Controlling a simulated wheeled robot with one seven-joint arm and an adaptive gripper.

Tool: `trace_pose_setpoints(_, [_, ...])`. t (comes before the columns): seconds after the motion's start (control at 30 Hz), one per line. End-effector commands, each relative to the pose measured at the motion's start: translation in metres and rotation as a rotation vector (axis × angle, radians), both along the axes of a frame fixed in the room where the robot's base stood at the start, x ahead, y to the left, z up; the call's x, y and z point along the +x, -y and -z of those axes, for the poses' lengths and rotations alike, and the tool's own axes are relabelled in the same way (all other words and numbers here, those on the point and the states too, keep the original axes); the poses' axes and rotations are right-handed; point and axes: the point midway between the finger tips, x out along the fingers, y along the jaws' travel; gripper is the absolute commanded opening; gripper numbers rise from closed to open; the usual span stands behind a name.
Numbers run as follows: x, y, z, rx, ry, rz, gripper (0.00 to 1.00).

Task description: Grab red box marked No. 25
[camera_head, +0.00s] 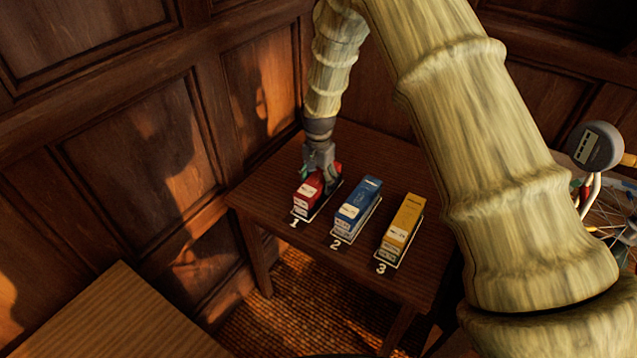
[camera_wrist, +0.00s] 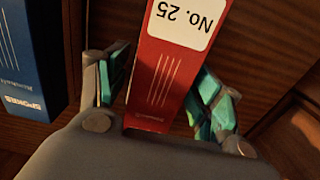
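The red box (camera_head: 308,196) stands on a small dark mat at the spot marked 1, at the left of a wooden table. In the wrist view the red box (camera_wrist: 178,75) shows a white label reading No. 25, upside down. My gripper (camera_head: 322,172) is over the box from above and behind, covering part of it. In the wrist view my gripper (camera_wrist: 165,88) has its teal-padded fingers on either side of the box. A gap shows at the left finger; the right pad is close against or overlapping the box edge, contact unclear.
A blue box (camera_head: 357,205) stands close to the right at spot 2, and a yellow box (camera_head: 402,222) at spot 3. The blue box is also in the wrist view (camera_wrist: 30,60). Panelled walls (camera_head: 140,150) rise behind the wooden table (camera_head: 270,190).

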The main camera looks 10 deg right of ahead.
Motion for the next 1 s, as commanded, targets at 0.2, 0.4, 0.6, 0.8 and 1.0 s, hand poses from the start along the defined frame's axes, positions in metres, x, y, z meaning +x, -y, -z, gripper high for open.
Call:
trace_pose_setpoints(0.2, [0.000,0.000,0.000,0.000,0.000,0.000,0.19])
trace_pose_setpoints(0.4, [0.000,0.000,-0.001,-0.001,0.001,0.000,0.17])
trace_pose_setpoints(0.6, [0.001,0.000,-0.006,-0.001,0.002,0.000,0.17])
trace_pose_setpoints(0.8, [0.001,0.000,-0.023,-0.001,0.004,0.000,0.17])
trace_pose_setpoints(1.0, [-0.015,-0.007,-0.036,-0.001,-0.001,-0.002,0.17])
